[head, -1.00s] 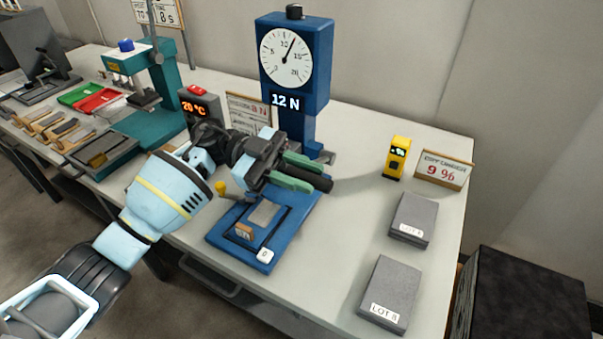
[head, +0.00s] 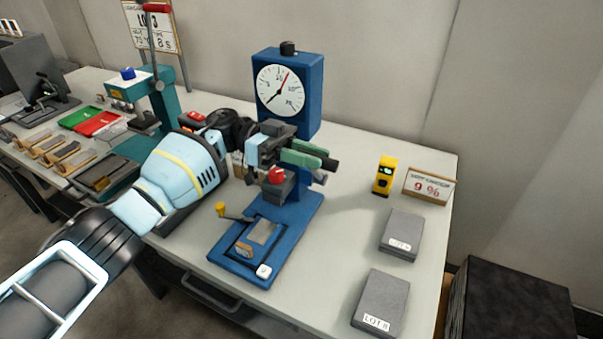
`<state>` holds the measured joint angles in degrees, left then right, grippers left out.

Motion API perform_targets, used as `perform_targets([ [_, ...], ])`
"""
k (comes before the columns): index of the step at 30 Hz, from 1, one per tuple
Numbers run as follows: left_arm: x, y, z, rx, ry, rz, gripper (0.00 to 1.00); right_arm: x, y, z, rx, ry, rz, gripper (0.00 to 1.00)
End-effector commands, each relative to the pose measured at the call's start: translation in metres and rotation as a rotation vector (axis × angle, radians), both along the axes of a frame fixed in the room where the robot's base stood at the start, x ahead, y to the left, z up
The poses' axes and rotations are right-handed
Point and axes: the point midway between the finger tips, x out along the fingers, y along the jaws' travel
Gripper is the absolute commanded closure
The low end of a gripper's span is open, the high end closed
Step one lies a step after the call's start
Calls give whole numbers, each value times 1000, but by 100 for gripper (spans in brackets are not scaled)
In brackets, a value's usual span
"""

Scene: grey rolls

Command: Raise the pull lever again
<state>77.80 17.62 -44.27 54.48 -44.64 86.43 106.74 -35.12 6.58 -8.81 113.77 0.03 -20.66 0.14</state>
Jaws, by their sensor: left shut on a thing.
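The blue pull tester (head: 315,95) stands at the back of the bench with a round white dial (head: 281,89). A red needle points to the upper right and a dark needle to the lower left. My left gripper (head: 307,157), with green fingers, is shut on the black grip of the pull lever (head: 330,165) in front of the column, just below the dial. It hides most of the lever and the digital readout. The blue base (head: 235,265) carries a grey pad. My right gripper is not in view.
A yellow meter (head: 384,176) and a "9 %" card (head: 429,187) stand at the right. Two grey slabs (head: 400,232) (head: 382,298) lie in front of them. The bench is clear between tester and slabs.

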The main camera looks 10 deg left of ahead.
Motion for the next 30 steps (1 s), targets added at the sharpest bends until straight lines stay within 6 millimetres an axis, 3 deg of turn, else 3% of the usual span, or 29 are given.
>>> perform_targets([
  [6, 14, -4, 4, 33, 92, 3, 100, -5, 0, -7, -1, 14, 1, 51],
  [16, 15, -5, 5, 35, 104, 3, 100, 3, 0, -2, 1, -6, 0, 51],
  [17, 15, -5, 5, 35, 104, 3, 74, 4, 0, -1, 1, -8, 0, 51],
  [21, 15, -5, 6, 33, 101, 3, 57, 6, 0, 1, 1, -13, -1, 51],
  [30, 16, -3, 8, 32, 96, 2, 57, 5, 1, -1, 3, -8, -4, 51],
])
